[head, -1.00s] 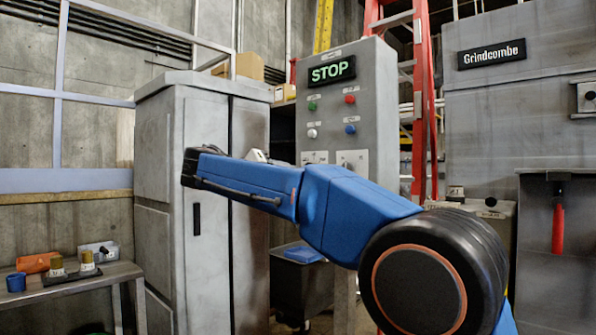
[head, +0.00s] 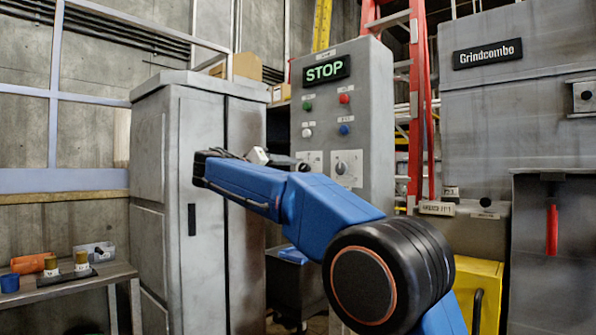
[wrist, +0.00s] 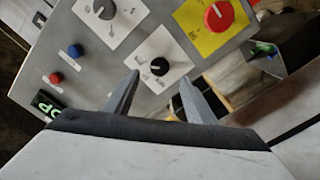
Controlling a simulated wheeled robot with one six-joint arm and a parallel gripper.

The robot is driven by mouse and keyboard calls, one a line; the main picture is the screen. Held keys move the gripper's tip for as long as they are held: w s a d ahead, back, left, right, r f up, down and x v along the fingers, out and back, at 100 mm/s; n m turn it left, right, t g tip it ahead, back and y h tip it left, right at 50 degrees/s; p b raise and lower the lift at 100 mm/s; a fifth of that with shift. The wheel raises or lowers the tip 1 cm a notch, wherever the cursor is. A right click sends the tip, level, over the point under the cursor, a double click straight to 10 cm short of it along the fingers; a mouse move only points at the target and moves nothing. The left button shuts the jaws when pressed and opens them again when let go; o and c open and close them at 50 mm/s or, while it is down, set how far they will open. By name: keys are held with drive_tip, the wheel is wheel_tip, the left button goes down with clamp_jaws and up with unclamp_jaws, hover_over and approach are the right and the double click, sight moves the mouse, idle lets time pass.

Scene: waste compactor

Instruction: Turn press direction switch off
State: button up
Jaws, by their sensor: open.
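The grey control panel (head: 368,115) stands ahead with its display (head: 326,71) lit STOP. A black rotary knob (wrist: 160,67) sits on a white plate; it also shows in the head view (head: 304,167). A grey knob (wrist: 103,9) sits on a neighbouring white plate, also in the head view (head: 341,168). The plate labels are too small to read, so I cannot tell which knob is the press direction switch. My gripper (wrist: 160,77) is open and empty; the black knob appears between its fingertips. I cannot tell whether they touch it.
A red knob on a yellow plate (wrist: 205,42) is also on the panel. Red (wrist: 56,78) and blue (wrist: 74,51) buttons are near the display. A grey cabinet (head: 180,115) stands left of the panel, a red ladder (head: 420,120) behind it.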

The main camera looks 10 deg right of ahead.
drive_tip(key=x, duration=0.7)
drive_tip(key=shift+d, duration=0.1)
drive_tip(key=c, duration=1)
